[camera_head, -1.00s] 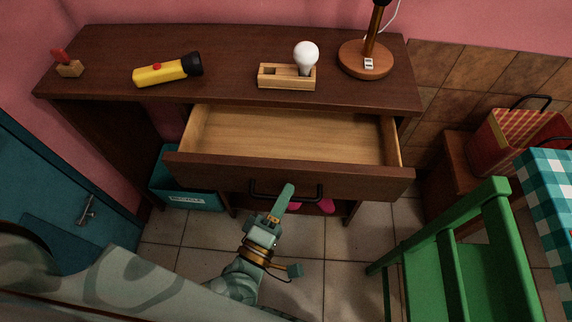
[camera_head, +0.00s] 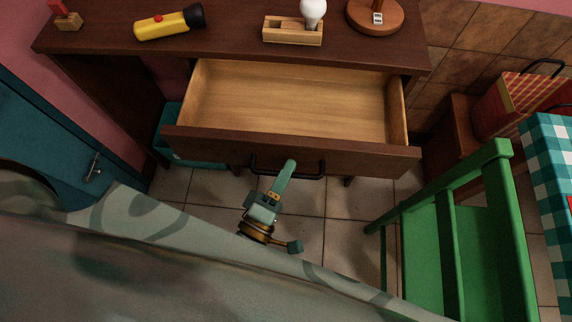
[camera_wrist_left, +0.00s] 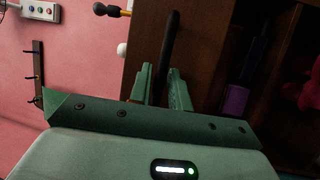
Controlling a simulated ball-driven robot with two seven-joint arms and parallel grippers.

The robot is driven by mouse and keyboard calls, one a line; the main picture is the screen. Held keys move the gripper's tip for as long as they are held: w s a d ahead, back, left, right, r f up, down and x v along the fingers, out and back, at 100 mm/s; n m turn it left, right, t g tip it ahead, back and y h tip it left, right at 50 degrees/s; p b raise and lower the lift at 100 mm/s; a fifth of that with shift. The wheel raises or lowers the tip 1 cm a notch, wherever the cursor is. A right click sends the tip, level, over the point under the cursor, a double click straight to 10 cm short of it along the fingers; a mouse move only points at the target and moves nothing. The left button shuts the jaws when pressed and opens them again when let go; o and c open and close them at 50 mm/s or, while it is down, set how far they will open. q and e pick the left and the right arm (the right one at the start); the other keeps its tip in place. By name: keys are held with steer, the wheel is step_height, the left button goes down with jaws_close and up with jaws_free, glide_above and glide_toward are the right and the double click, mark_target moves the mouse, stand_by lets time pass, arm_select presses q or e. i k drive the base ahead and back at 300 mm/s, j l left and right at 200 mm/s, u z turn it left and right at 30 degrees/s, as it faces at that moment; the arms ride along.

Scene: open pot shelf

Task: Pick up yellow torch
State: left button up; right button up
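The yellow torch (camera_head: 164,26), with a black head and a red button, lies on the left part of the brown desk top (camera_head: 222,40). My left gripper (camera_head: 285,175) is well below and to the right of it, at the front of the open drawer (camera_head: 290,150). In the left wrist view its two green fingers (camera_wrist_left: 160,75) stand apart, on either side of the black drawer handle (camera_wrist_left: 171,40). A gap shows beside the handle, so the gripper looks open. The torch is not recognisable in the left wrist view. My right gripper is out of view.
The empty pulled-out drawer juts from the desk. A wooden block (camera_head: 292,32) with a bulb (camera_head: 313,11), a lamp base (camera_head: 375,17) and a small red-topped block (camera_head: 68,20) stand on top. A green chair (camera_head: 450,220) is at right, a teal box (camera_head: 200,163) below.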

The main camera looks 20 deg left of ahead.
mark_target(193, 15)
steer(key=k+j, duration=0.1)
steer(key=k, duration=0.45)
steer(key=k+l, duration=0.1)
steer(key=l, duration=0.25)
steer(key=k+l, duration=0.15)
steer(key=l, duration=0.15)
